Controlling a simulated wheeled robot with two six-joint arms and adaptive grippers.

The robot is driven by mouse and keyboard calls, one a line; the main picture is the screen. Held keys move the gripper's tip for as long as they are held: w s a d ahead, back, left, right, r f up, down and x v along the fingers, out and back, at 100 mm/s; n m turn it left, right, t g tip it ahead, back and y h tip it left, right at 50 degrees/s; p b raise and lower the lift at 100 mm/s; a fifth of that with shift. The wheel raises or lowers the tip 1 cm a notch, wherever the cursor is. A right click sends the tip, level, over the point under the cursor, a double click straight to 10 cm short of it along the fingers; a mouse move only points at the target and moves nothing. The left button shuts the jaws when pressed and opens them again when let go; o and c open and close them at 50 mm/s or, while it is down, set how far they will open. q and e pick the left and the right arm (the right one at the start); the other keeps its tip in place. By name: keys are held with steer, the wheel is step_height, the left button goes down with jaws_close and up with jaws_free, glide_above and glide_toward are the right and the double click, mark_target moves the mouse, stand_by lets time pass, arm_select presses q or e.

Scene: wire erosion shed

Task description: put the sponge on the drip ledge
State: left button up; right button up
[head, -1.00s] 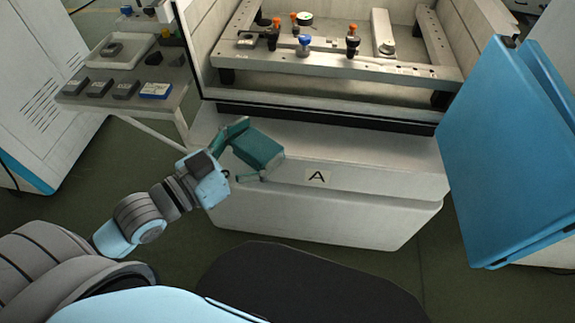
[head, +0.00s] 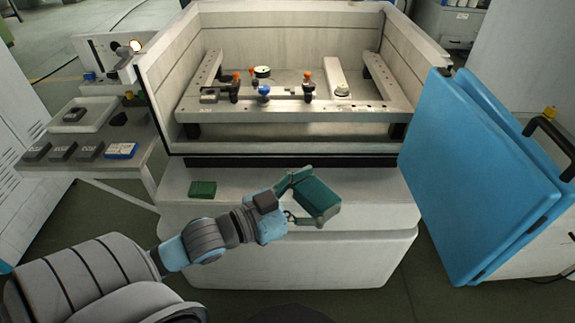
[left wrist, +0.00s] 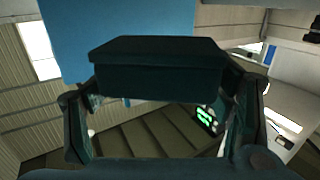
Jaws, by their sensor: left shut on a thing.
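A teal block-shaped sponge (head: 320,200) is held by my left gripper (head: 302,196) in front of the machine. One finger is on either side of it. It also fills the upper middle of the left wrist view (left wrist: 158,68), between the fingers. The drip ledge (head: 375,195) is the pale shelf along the machine's front, below the tank. In the head view the sponge overlaps the ledge; I see no clear contact between them. A flat green pad (head: 202,189) lies on the ledge's left part. My right gripper is in neither view.
The open tank holds a clamping frame (head: 290,104) with several knobs. A blue door (head: 480,175) stands open at the right. A side table (head: 135,160) at the left carries a tray and several small blocks. The ledge's right part is clear.

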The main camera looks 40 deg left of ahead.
arm_select(q)
steer(key=w+a+f+n+t+y+b, duration=0.2)
steer(key=w+a+f+n+y+b, duration=0.4)
steer(key=w+a, duration=0.4)
steer(key=w+a+f+n+g+y+b, duration=0.1)
steer(key=w+a+n+g+y+b, duration=0.25)
steer(key=a+y, duration=0.8)
step_height(320, 180, down, 13)
steer(key=a+h+b, duration=0.2)
steer(key=a+b, duration=0.1)
steer(key=b, duration=0.4)
steer(key=shift+s+n+t, duration=0.2)
steer(key=shift+n+t, duration=0.15)
step_height(320, 180, down, 7)
steer(key=b, duration=0.3)
steer(key=shift+d+r, duration=0.1)
steer(key=shift+c, duration=0.2)
steer(key=o, duration=0.5)
steer(key=shift+c, duration=0.2)
steer(key=o, duration=0.5)
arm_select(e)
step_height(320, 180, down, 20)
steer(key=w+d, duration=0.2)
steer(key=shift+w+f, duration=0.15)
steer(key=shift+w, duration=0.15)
arm_select(q)
steer(key=shift+r, duration=0.1)
